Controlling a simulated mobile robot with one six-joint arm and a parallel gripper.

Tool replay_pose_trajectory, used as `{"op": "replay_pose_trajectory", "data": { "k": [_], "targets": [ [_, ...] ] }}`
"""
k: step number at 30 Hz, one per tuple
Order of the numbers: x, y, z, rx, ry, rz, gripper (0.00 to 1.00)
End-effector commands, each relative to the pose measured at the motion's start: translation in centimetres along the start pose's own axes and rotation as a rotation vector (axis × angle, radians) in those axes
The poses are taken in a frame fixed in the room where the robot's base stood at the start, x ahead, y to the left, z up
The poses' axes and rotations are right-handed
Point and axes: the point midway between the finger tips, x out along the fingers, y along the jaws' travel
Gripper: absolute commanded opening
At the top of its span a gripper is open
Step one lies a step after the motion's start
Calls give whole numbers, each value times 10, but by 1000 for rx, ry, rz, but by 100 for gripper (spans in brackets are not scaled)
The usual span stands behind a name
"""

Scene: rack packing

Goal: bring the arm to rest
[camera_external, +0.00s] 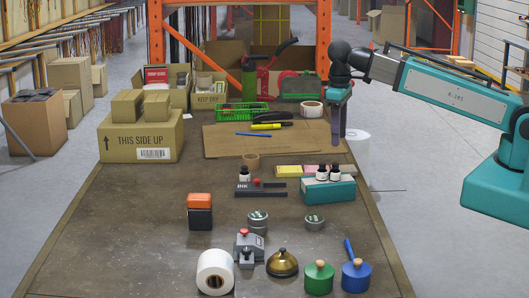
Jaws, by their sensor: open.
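My gripper (337,138) hangs pointing down at the end of the teal and black arm, near the right edge of the table. It is open, and nothing shows between its jaws. It is seen small and edge-on, so the gap between the fingers is hard to make out. The arm reaches in from the right side of the external view. The gripper is behind the teal box with small bottles, apart from it in the picture.
A green basket (241,113) stands farther back. The left front is clear.

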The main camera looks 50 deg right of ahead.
Motion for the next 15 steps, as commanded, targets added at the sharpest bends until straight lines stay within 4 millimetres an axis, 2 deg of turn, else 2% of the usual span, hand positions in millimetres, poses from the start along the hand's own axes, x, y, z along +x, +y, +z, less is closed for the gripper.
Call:
{"op": "replay_pose_trajectory", "data": {
  "k": [8,15],
  "targets": [
    [54,53,7,-88,-60,92,45],
    [101,100,21,-187,-126,168,45]
  ]
}}
